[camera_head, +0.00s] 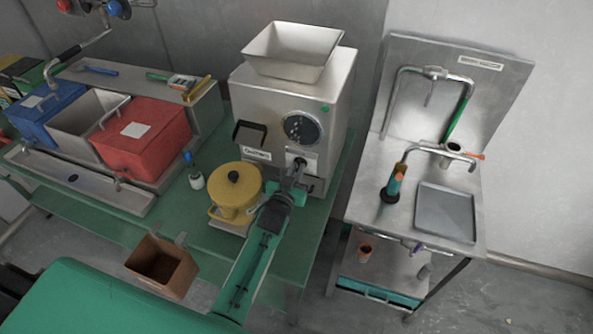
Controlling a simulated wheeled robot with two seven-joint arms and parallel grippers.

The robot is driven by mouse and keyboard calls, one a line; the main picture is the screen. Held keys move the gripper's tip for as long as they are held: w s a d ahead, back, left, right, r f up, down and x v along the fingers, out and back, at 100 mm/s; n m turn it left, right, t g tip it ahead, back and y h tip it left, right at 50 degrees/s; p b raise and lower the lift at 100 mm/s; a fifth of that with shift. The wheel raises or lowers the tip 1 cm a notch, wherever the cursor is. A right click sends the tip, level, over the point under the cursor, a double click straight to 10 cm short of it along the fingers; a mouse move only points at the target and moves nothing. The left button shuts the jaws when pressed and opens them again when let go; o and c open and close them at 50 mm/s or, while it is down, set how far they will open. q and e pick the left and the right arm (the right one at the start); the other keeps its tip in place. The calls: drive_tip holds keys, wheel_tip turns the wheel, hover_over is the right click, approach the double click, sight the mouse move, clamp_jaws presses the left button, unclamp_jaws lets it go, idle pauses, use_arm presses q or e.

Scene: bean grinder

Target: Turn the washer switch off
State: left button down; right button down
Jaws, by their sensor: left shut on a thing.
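The washer station (368,190) is a steel counter with a back panel at the right. A bent pipe tap (436,73) with a green section rises at its back. A lower spout (445,151) has an orange tip. I cannot tell which part is the switch. My left gripper (297,173) is at the front of the steel grinder (335,103), left of the washer station and apart from it. It is shut on a small dark part there, mostly hidden by the fingers. My right gripper is not in view.
A yellow lidded pot (234,193) stands left of my left arm. Red (144,139) and blue (49,111) bins stand at the left. A brown open box (162,266) is at the front.

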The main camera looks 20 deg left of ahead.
use_arm(q)
drive_tip(key=c, duration=1.5)
unclamp_jaws()
drive_tip(key=shift+s+f, duration=0.15)
drive_tip(key=shift+s, duration=0.3)
drive_tip(key=s+b, duration=0.1)
drive_tip(key=s, duration=0.3)
drive_tip(key=s+b, duration=0.1)
drive_tip(key=s, duration=0.3)
drive_tip(key=s+b, duration=0.1)
drive_tip(key=s, duration=0.4)
drive_tip(key=shift+a+b, duration=0.25)
drive_tip(key=shift+b, duration=0.1)
